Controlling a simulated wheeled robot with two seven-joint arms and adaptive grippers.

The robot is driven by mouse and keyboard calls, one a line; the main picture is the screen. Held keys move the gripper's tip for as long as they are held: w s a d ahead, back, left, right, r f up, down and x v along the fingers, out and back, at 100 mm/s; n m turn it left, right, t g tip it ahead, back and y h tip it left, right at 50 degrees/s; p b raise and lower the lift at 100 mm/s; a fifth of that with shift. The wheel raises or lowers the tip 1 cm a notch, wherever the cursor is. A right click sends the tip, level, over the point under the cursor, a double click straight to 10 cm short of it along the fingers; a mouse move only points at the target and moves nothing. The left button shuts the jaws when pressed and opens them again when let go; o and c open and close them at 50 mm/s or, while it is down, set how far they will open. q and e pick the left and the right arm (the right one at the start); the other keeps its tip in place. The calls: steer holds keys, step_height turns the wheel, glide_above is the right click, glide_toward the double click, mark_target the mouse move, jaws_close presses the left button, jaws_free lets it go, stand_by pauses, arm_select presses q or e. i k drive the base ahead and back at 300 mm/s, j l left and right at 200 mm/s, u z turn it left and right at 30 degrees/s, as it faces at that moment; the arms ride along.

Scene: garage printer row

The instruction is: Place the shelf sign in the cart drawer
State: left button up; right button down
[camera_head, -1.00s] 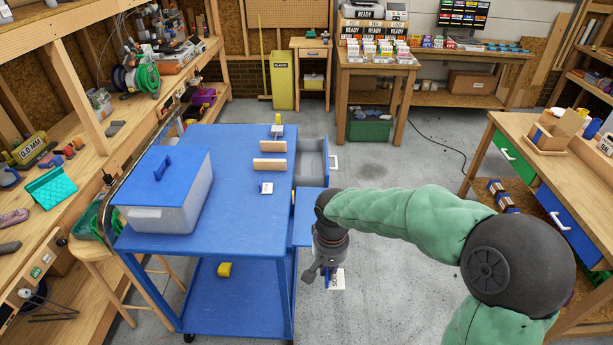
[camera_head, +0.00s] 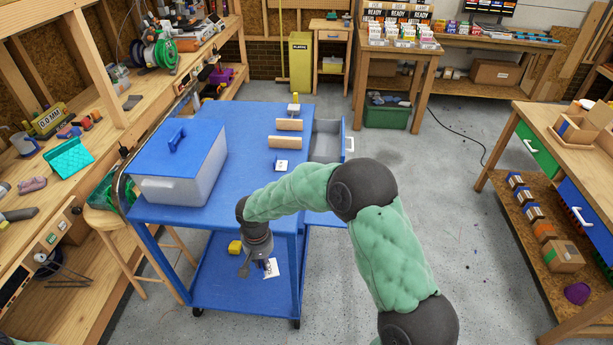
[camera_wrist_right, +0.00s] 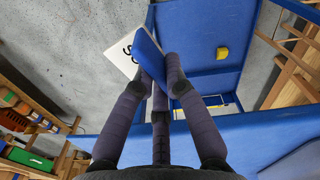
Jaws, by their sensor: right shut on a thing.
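The shelf sign (camera_head: 271,267) is a white card with dark lettering and a blue part, and my right gripper (camera_head: 262,264) is shut on it. In the right wrist view the sign's white face (camera_wrist_right: 123,54) and blue part (camera_wrist_right: 149,52) stick out beyond the fingertips (camera_wrist_right: 161,76). The gripper hangs in front of the near side of the blue cart (camera_head: 240,193), below its top. The cart drawer (camera_head: 326,146) is pulled out at the cart's right side, with a grey inside and white handle; my arm lies nearer than it. My left gripper is out of view.
A grey bin with a blue lid (camera_head: 180,165) stands on the cart top. Two wooden blocks (camera_head: 287,142) and a small white item (camera_head: 281,165) lie near the drawer. A yellow object (camera_head: 235,247) is on the lower shelf. Clear floor (camera_head: 420,170) lies right of the cart.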

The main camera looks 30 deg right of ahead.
mark_target(327, 147)
steer(key=z, duration=1.4)
steer(key=i+l+z, duration=0.35)
steer(key=i+z, duration=0.65)
steer(key=i, duration=2)
steer(key=i+l+u, duration=0.2)
steer(key=i, duration=0.25)
steer(key=i+u, duration=0.25)
steer(key=i, duration=0.25)
steer(key=i+l+u, duration=0.2)
steer(key=i+l, duration=0.15)
steer(key=i+u, duration=0.1)
steer(key=u, duration=3.6)
steer(key=i+u, duration=0.2)
steer(key=i, duration=0.8)
